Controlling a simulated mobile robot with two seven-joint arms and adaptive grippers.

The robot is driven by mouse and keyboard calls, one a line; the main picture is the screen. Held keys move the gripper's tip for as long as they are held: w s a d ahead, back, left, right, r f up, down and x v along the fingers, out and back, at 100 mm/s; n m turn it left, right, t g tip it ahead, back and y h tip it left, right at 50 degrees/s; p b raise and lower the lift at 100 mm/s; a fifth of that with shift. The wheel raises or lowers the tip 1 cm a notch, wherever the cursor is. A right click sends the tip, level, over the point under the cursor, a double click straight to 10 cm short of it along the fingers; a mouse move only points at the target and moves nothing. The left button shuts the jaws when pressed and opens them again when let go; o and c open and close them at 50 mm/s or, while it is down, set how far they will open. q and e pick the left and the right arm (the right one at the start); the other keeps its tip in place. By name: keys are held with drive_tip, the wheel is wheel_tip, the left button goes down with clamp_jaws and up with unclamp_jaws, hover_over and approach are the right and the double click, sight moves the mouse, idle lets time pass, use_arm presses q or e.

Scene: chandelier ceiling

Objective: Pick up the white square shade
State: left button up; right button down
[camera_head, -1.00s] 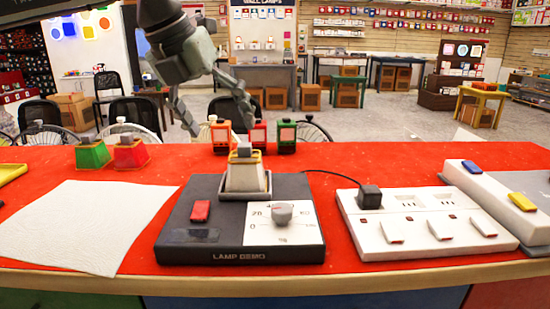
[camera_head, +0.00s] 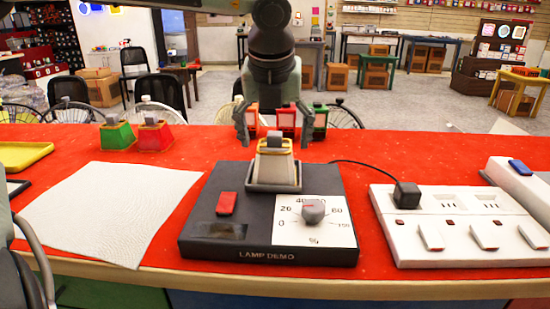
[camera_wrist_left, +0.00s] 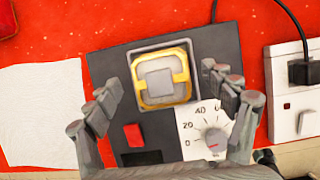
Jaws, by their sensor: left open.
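The white square shade (camera_head: 274,167) stands upright on the dark lamp demo box (camera_head: 200,240), in a square grey holder. It tapers upward and has a grey and yellowish top. In the left wrist view the shade (camera_wrist_left: 160,76) shows from above as a square with a yellow rim. My left gripper (camera_head: 273,128) is open and empty, above and behind the shade in the head view, with a finger to either side. In the left wrist view the left gripper's fingers (camera_wrist_left: 170,98) are spread wide, apart from the shade.
The box carries a red switch (camera_head: 226,203) and a dial (camera_head: 313,211). Green (camera_head: 117,133) and red (camera_head: 155,133) shades stand at the back left. Small lanterns (camera_head: 286,120) stand behind the box. A power strip (camera_head: 450,220) lies right. A white cloth (camera_head: 120,205) lies left.

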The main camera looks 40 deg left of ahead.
use_arm(q)
drive_tip(key=shift+w+f, duration=0.1)
drive_tip(key=shift+f, duration=0.1)
drive_tip(key=c, duration=1.3)
